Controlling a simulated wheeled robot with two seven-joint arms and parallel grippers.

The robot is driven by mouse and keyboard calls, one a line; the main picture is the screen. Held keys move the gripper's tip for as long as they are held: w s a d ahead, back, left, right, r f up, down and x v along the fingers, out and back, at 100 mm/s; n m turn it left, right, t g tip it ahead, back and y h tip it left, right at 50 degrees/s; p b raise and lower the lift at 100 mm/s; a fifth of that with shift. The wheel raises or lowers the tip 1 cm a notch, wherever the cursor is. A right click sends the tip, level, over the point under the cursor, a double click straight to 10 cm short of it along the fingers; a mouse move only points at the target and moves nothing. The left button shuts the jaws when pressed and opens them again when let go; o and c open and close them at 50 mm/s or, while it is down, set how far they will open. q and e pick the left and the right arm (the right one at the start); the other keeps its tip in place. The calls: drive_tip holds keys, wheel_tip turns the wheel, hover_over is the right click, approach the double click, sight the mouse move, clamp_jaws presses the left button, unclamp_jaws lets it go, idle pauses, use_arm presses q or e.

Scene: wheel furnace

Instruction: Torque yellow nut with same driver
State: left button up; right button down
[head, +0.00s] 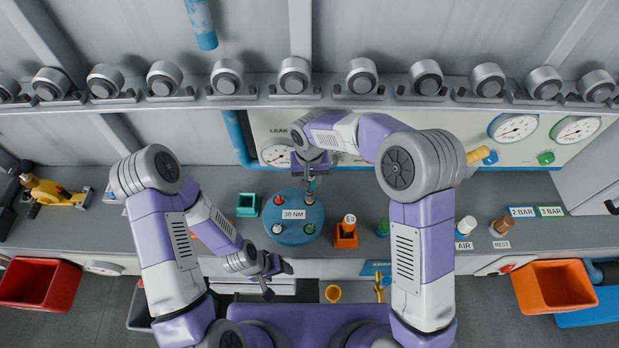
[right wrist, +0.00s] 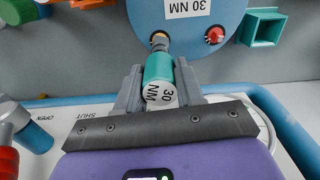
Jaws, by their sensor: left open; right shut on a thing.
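The round blue disc (head: 293,240) labelled 30 NM lies on the grey bench. Red (head: 281,201), white (head: 277,229) and green (head: 309,230) nuts show on it. My right gripper (head: 313,172) is over its upper right part. In the right wrist view, my right gripper (right wrist: 160,92) is shut on the teal driver (right wrist: 158,68), whose white end reads 30 NM. The driver's tip meets the yellow nut (right wrist: 159,36), which it partly covers; I cannot tell if it is fully seated. My left gripper (head: 277,280) is open and empty below the disc, near the bench's front edge.
An orange holder (head: 345,241) with a white-topped tool stands right of the disc, a teal square box (head: 247,205) to its left. A gauge panel with a blue pipe (head: 238,138) stands behind. Bins (head: 38,284) hang at the front.

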drive_tip(key=shift+f+b, duration=0.4)
drive_tip(key=shift+f, duration=0.05)
drive_tip(key=c, duration=0.6)
unclamp_jaws()
wheel_tip(320, 180, up, 8)
drive_tip(key=shift+f, duration=0.2)
